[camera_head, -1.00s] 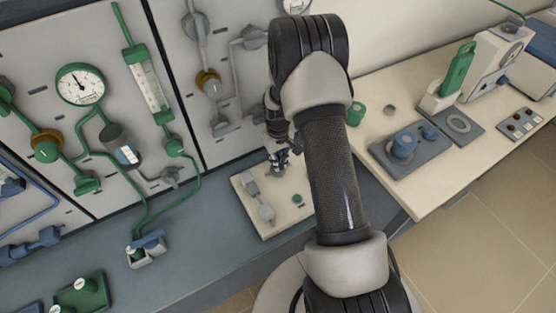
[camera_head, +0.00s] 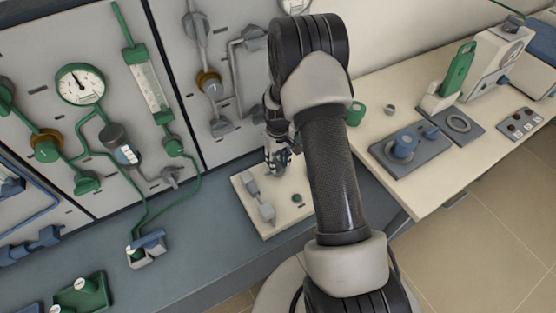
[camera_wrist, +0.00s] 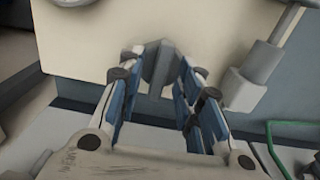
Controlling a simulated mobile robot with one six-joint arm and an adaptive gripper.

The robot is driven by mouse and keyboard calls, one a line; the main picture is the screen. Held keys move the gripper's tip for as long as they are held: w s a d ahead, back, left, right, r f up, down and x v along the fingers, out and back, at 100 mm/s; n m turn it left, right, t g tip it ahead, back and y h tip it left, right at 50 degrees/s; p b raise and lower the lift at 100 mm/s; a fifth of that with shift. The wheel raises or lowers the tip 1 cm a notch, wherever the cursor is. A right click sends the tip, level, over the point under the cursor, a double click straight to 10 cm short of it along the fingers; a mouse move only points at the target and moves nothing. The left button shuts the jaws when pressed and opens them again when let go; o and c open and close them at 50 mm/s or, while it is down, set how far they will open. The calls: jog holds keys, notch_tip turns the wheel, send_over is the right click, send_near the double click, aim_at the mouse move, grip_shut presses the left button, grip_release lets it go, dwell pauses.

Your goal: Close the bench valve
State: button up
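The bench valve shows as grey fittings on a cream plate (camera_head: 246,203) on the bench. In the wrist view a grey upright handle-like part (camera_wrist: 158,68) lies between my fingertips. My gripper (camera_wrist: 160,66) is open, with its blue-padded fingers on either side of this part. A small gap seems to show at the right; contact at the left cannot be told. In the head view my gripper (camera_head: 277,170) is over the back of the plate and hides the part there.
A grey fitting with a pipe (camera_wrist: 250,78) stands right of my fingers. A green knob (camera_head: 297,198) sits on the plate. The panel with gauge and piping (camera_head: 80,84) rises behind left. A blue-knobbed device (camera_head: 404,146) stands on the right table.

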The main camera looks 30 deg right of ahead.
notch_tip(320, 180, up, 12)
dwell(0.4)
dwell(0.5)
notch_tip(320, 180, up, 10)
jog(key=t, duration=0.1)
send_over(278, 163)
jog(key=s+a, duration=0.3)
jog(key=a, duration=0.1)
jog(key=s+a+r+t, duration=0.1)
jog(key=s+a+r, duration=0.3)
jog(key=s+r, duration=0.4)
jog(key=s+a+r+t, duration=0.1)
jog(key=s+a+r, duration=0.1)
jog(key=s, duration=0.5)
jog(key=s+a+r+t, duration=0.1)
jog(key=s+a+r, duration=0.1)
jog(key=s, duration=0.6)
jog(key=shift+a+r+m+t, duration=0.3)
jog(key=shift+a+r, duration=0.1)
jog(key=shift+a, duration=0.25)
